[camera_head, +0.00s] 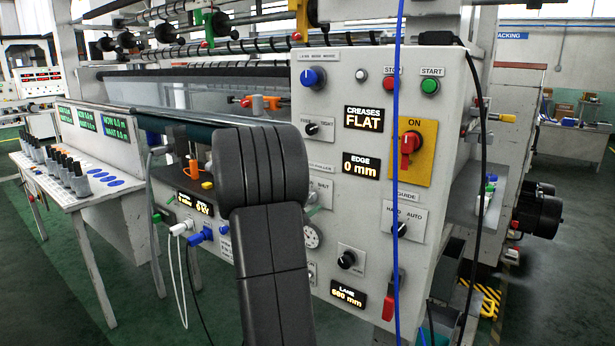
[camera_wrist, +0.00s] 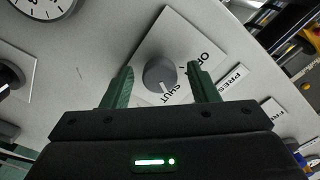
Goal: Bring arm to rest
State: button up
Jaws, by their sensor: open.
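In the wrist view my gripper (camera_wrist: 162,88) is open, with its two green fingers on either side of a grey round knob (camera_wrist: 159,75). The knob sits on a white plate (camera_wrist: 180,40) with the words OPEN and SHUT. I cannot tell whether the fingers touch the knob; a gap shows on both sides. In the head view my dark arm (camera_head: 265,200) stands in front of the control panel (camera_head: 330,220).
A red-handled switch (camera_head: 408,145) and a GUIDE knob (camera_head: 400,229) are to the right. Blue and black cables (camera_head: 396,120) hang before the panel.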

jog(key=v, duration=1.4)
jog(key=x, duration=1.4)
jog(key=s+a+n+p, duration=0.3)
jog(key=s+n+p, duration=0.2)
jog(key=n+p, duration=0.3)
jog(key=shift+a+n+p, duration=0.35)
jog(key=shift+n, duration=1.65)
jog(key=shift+s, duration=0.1)
